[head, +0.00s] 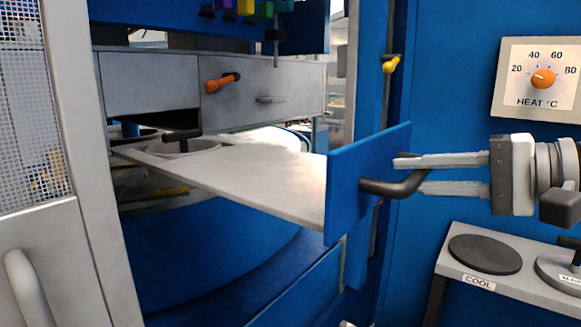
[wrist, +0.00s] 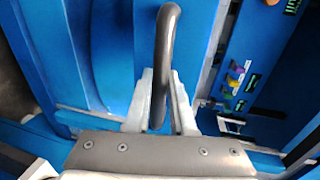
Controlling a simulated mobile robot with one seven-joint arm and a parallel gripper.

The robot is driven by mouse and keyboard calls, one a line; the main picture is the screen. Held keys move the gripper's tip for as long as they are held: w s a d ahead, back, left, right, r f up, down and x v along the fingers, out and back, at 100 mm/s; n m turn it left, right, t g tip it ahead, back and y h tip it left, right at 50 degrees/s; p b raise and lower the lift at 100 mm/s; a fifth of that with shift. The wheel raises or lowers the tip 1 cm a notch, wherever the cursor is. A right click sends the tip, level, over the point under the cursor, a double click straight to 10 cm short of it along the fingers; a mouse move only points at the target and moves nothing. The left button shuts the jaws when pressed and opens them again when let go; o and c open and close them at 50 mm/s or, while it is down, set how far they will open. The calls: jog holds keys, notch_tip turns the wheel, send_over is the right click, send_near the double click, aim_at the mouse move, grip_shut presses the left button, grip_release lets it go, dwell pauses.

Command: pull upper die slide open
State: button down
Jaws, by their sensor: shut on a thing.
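A die slide with a flat metal plate (head: 265,175) and a blue front panel (head: 365,165) stands extended out of the machine. A round die with a dark handle (head: 183,146) sits at the plate's inner end. The slide's dark bent pull handle (head: 385,188) sticks out from the panel. My gripper (head: 408,175) is shut on this handle, with one finger above it and one below in the head view. In the wrist view the curved handle (wrist: 167,40) passes between the two fingers of my gripper (wrist: 162,90).
A grey block with an orange lever (head: 222,82) hangs above the slide. A yellow-handled lever (head: 390,64) is on the blue frame. A heat dial (head: 543,78) is on the right wall. A grey stand marked COOL (head: 478,284) holds round dies at lower right.

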jog(key=c, duration=0.8)
grip_release()
jog(key=shift+o, duration=0.2)
jog(key=p+v, duration=0.3)
jog(key=v, duration=1.4)
jog(key=shift+s+d, duration=0.15)
jog(key=shift+s, duration=0.1)
